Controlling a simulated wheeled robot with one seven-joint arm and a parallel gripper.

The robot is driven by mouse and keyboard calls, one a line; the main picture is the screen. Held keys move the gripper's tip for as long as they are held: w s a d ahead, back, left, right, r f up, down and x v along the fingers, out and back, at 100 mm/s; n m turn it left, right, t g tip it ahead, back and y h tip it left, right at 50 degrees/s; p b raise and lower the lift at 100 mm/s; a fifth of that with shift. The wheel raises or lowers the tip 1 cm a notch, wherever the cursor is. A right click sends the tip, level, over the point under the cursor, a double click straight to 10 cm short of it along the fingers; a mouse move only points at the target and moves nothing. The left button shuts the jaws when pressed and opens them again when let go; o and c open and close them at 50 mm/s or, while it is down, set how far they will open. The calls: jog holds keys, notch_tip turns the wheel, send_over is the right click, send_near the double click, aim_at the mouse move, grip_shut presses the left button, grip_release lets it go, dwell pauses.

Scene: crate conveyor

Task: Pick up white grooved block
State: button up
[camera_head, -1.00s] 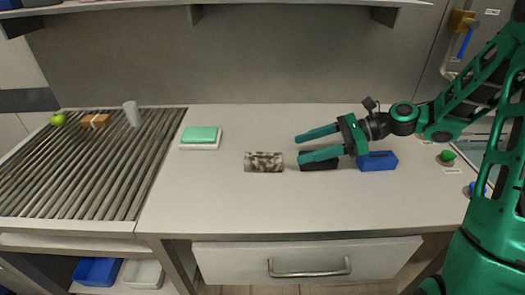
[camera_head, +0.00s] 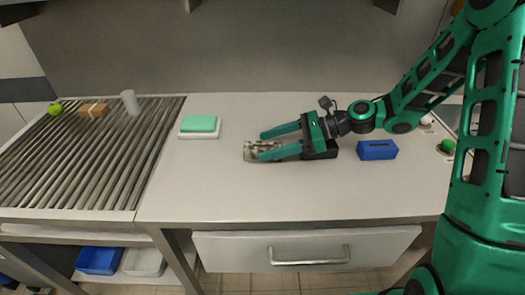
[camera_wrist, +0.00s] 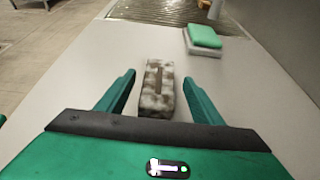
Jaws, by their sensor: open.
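The grooved block (camera_head: 250,151) is mottled white and brown and lies on the bench, partly hidden behind my gripper in the head view. In the wrist view the same block (camera_wrist: 158,88) shows a dark groove along its top. My gripper (camera_head: 264,145) is open, its green fingers pointing left. In the wrist view the block lies between and ahead of the two fingertips (camera_wrist: 158,85), with gaps on both sides. Nothing is held.
A green sponge (camera_head: 200,123) on a white base is at the left. A roller conveyor (camera_head: 85,160) bears a brown box (camera_head: 93,110) and a cup (camera_head: 131,102).

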jog(key=shift+a+f, duration=0.1)
jog(key=shift+a, duration=0.05)
jog(key=c, duration=1.4)
jog(key=shift+o, duration=0.2)
